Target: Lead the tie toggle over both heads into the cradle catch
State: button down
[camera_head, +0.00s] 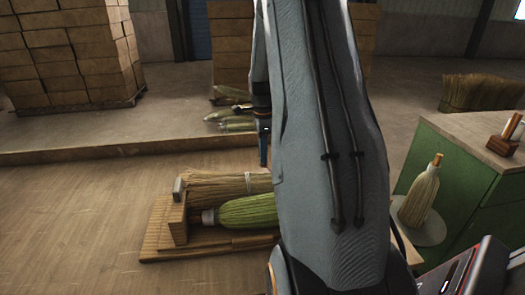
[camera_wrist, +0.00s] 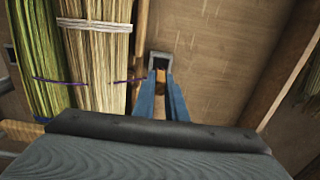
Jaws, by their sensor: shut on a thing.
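The toggle (camera_wrist: 160,77), a small orange-brown piece, sits between the two blue fingertips of my gripper (camera_wrist: 161,82) in the wrist view. A grey-framed dark slot (camera_wrist: 159,61), seemingly the catch, lies just beyond the fingertips; I cannot tell if the toggle touches it. A purple tie (camera_wrist: 52,81) shows across the green head (camera_wrist: 38,50) and again between the tan head (camera_wrist: 98,60) and my gripper. Part of it over the tan head is not visible. In the head view both heads lie side by side in the wooden cradle (camera_head: 158,236); my gripper (camera_head: 263,152) is partly hidden by my arm.
A green bench (camera_head: 455,185) with a wooden-handled tool (camera_head: 506,135) stands right, and an upright broom (camera_head: 421,192) stands on a round plate beside it. Stacked boxes (camera_head: 70,50) and loose heads (camera_head: 232,122) are behind. The floor left of the cradle is clear.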

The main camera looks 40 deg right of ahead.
aim_at(263, 167)
jog(key=shift+f+b, duration=1.15)
jog(key=shift+f, duration=2)
jog(key=c, duration=1.7)
grip_release()
jog(key=shift+r+b, duration=0.85)
jog(key=shift+r, duration=3.05)
